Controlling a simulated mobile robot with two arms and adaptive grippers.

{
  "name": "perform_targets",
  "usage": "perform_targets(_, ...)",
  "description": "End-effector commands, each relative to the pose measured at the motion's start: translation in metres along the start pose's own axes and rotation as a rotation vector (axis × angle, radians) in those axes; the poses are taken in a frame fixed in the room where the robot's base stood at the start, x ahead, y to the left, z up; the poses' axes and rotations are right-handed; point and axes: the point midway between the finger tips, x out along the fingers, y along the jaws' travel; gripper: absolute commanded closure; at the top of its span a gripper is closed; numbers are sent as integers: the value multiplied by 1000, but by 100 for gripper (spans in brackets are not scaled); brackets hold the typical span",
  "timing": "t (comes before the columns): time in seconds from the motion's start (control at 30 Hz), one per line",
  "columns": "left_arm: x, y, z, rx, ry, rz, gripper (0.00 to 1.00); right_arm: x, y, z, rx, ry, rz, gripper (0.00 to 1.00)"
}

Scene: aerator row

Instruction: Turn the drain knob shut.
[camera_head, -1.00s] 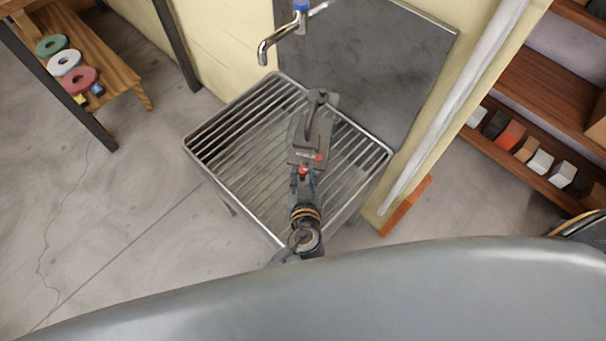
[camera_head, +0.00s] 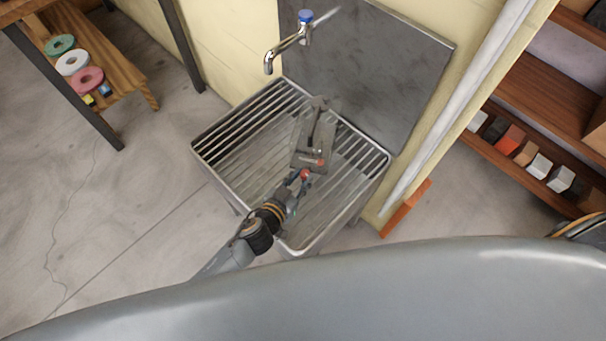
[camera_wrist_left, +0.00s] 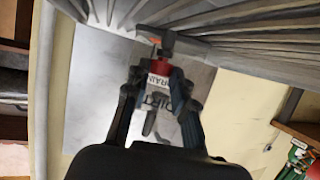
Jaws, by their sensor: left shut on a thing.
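A dark grey unit (camera_head: 309,148) with an orange-red mark near its front end lies on the slatted metal sink rack (camera_head: 222,168). A small red knob (camera_head: 305,174) sits at the unit's near end. My left gripper (camera_head: 301,179) comes from the lower left and is shut on the red knob. In the left wrist view, the knob (camera_wrist_left: 160,67) shows between the fingertips of the gripper (camera_wrist_left: 159,80). A white label with partly hidden lettering (camera_wrist_left: 157,84) shows between the fingers. Which way the knob points cannot be told. My right gripper is out of view.
A tap with a blue top (camera_head: 305,17) reaches over the rack's back left. A grey splash panel (camera_head: 370,65) stands behind. A wooden bench (camera_head: 120,75) with coloured rings is at left, and wooden shelves (camera_head: 540,90) with small blocks are at right.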

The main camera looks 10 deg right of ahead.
Motion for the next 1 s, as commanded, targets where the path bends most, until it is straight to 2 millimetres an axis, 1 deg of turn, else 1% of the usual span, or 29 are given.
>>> perform_targets(0.03,-2,-5,-6,26,-2,40,100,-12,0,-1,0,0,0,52)
perform_targets(0.2,0,-10,-5,91,-3,189,100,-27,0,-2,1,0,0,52)
perform_targets(0.3,1,-12,-4,128,-3,277,100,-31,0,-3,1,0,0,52)
perform_targets(0.43,4,-14,-3,174,-3,392,100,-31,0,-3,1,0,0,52)
perform_targets(0.57,6,-17,-1,221,-2,506,100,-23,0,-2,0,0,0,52)
perform_targets(0.67,8,-18,1,256,-3,593,100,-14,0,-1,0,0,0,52)
perform_targets(1.0,13,-20,2,352,-2,839,100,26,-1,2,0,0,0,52)
